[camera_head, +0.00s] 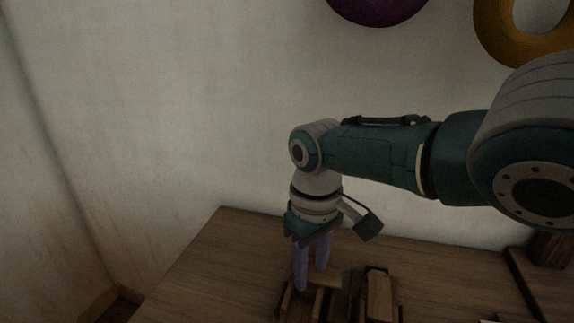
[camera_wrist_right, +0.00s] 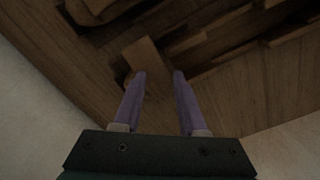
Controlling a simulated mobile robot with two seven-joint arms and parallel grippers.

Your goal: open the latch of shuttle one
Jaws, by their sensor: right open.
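My right gripper (camera_head: 310,279) points down over wooden pieces at the table's near edge, its two purple fingers apart. In the right wrist view the open fingers (camera_wrist_right: 159,74) have a small light-brown wooden flap (camera_wrist_right: 146,58) just beyond and between their tips. I cannot tell whether they touch it. A dark wooden holder (camera_head: 303,302) lies below the fingers, and a second wooden piece with a lighter block (camera_head: 379,296) stands right of it. I cannot tell which is shuttle one, nor whether the flap is its latch. My left gripper is not in view.
The brown wooden table (camera_head: 215,262) is bare to the left of the pieces. A pale wall (camera_head: 180,110) stands behind it. A purple ring (camera_head: 378,10) and a yellow ring (camera_head: 492,35) hang on the wall. A dark wooden structure (camera_head: 545,275) stands at the right.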

